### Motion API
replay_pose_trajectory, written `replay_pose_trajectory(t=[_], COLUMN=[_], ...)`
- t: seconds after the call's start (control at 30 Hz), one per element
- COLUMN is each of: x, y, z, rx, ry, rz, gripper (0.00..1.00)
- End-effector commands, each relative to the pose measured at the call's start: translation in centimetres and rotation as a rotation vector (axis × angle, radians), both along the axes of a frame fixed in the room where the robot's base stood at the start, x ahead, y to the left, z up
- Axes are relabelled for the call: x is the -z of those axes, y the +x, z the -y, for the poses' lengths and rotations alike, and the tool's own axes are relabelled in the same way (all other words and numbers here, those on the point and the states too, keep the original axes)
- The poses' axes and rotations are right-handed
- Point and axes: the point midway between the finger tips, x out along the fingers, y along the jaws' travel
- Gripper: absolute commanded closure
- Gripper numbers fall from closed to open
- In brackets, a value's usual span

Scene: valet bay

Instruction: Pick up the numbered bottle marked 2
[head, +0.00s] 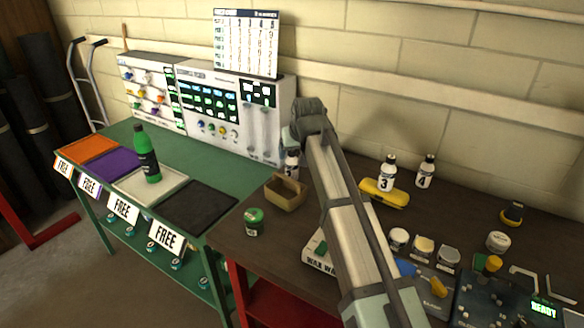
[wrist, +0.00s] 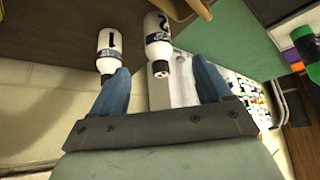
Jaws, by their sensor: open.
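The gripper is open and nothing is held. The bottle marked 1 (wrist: 107,45) stands beside it, close to the left fingertip; I cannot tell whether they touch. In the head view my arm hides most of this spot; one white bottle (head: 291,164) shows beside it, its number not clearly readable.
Bottles 3 (head: 386,174) and 4 (head: 426,172) stand by the wall near a yellow case (head: 384,193). An open brown box (head: 274,195) and a green tin (head: 253,220) are near my arm. A green bottle (head: 146,155) stands on the green table. Several jars sit at the right.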

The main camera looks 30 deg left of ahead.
Motion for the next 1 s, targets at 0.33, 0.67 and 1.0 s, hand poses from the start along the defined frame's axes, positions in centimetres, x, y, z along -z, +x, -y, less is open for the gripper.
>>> replay_pose_trajectory(t=[0.33,0.67,1.0], x=[4.2,5.2,8.2], y=[2.0,2.8,5.0], z=[-2.0,-2.7,-4.3], rx=[-0.002,-0.002,-0.002], ry=[-0.001,0.001,-0.001], rz=[-0.002,-0.001,-0.002], gripper=[0.22,0.22,0.22])
